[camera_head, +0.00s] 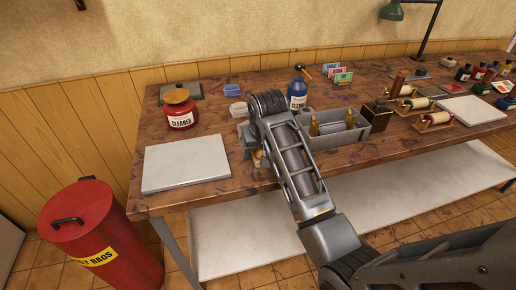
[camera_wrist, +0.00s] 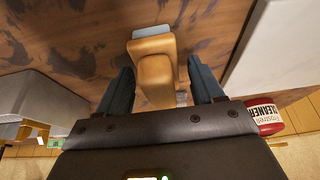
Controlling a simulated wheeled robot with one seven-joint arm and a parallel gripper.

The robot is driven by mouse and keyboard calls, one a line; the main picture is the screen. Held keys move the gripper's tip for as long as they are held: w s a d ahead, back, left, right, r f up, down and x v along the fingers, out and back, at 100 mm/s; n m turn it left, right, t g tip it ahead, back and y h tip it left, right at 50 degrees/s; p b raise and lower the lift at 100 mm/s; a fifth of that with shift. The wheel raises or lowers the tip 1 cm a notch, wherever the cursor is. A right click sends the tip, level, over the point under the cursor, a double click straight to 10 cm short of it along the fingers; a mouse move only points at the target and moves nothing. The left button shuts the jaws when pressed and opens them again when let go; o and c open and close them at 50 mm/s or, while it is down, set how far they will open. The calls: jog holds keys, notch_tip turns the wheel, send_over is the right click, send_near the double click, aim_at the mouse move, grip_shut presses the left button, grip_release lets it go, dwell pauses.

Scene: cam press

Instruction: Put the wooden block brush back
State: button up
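The wooden block brush (camera_wrist: 155,72) shows in the wrist view as a tan rounded wooden block with a pale blue-grey part at its far end. It is over the brown table top. My gripper (camera_wrist: 160,80) has its two dark fingers spread on either side of the block. A gap shows between the block and the right finger; the left finger is very near its edge, and I cannot tell if it touches. In the head view a small tan part of the brush (camera_head: 259,158) shows beside my arm, which hides most of my gripper.
A grey tray (camera_head: 345,137) with brass-coloured items stands right of my arm. A pale slab (camera_head: 187,163) lies left, with a red cleaner jar (camera_head: 180,112) behind it. A blue bottle (camera_head: 297,93) stands behind my arm. A red bin (camera_head: 95,240) stands at the table's left end.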

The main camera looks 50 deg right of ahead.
jog(key=shift+r, duration=0.1)
jog(key=b+v, duration=0.1)
jog(key=v, duration=1.1)
